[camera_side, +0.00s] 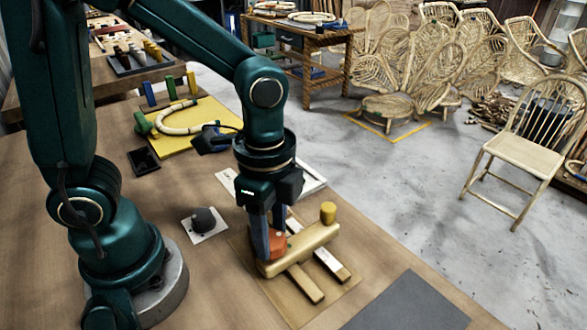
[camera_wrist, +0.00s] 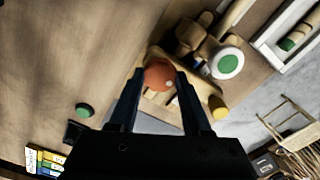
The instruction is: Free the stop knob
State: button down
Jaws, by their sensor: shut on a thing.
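The stop knob, an orange-red rounded knob (camera_side: 277,243), sits on a pale wooden bar (camera_side: 305,247) of the bending fixture. My gripper (camera_side: 268,246) points down over the left end of this bar, shut on the knob with a finger on either side. In the wrist view the knob (camera_wrist: 160,74) shows between my two dark fingertips (camera_wrist: 160,80). Two wooden slats (camera_side: 306,284) run out from under the bar. Part of the knob and its base are hidden by my fingers.
A dark knob on a white plate (camera_side: 219,236) lies left of the fixture. A yellow board (camera_side: 200,140) with a bent rattan piece lies behind. A dark grey mat (camera_side: 410,305) is at the front right table edge. Bare tabletop lies between them.

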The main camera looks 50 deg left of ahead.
jog(key=n, duration=0.8)
jog(key=shift+n, duration=0.3)
jog(key=n, duration=0.4)
jog(key=shift+n, duration=2.1)
jog(key=shift+c, duration=1.7)
grip_release()
